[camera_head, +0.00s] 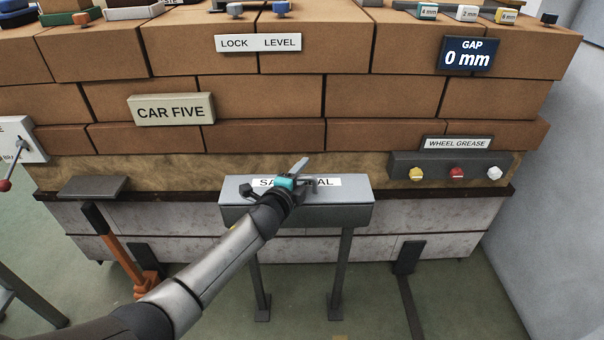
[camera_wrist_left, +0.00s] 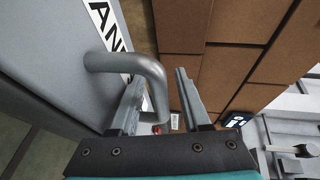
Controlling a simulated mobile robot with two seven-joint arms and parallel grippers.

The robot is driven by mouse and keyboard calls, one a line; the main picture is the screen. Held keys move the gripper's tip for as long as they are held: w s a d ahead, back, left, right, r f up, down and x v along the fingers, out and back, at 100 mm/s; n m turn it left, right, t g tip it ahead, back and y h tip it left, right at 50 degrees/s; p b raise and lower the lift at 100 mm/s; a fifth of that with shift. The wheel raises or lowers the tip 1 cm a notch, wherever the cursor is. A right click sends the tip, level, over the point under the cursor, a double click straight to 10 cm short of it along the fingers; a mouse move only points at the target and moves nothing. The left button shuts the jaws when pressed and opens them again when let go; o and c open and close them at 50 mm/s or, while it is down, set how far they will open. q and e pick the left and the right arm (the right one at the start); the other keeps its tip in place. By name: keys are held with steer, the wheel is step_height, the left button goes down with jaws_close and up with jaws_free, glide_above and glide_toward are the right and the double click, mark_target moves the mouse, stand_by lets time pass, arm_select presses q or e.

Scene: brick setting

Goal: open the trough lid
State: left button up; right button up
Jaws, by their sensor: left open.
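The grey trough (camera_head: 345,217) stands on legs against the lower wall, with its flat lid (camera_head: 352,196) lying shut on top. A white label on the lid is partly hidden by my gripper. My left gripper (camera_head: 306,174) is open over the middle of the lid. In the left wrist view, the lid (camera_wrist_left: 45,60) fills the left side, and a bent grey handle (camera_wrist_left: 125,62) rises from it. Part of the handle shows between my two open fingers (camera_wrist_left: 160,95); I cannot tell whether it touches them. My right gripper is not in view.
Brick courses marked CAR FIVE (camera_head: 171,109) rise behind the trough. A panel with several coloured knobs (camera_head: 456,174) is at the right. A dark plate (camera_head: 93,187) and an orange-handled lever (camera_head: 125,262) are at the left.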

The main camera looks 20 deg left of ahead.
arm_select(q)
jaws_close()
stand_by(1.4)
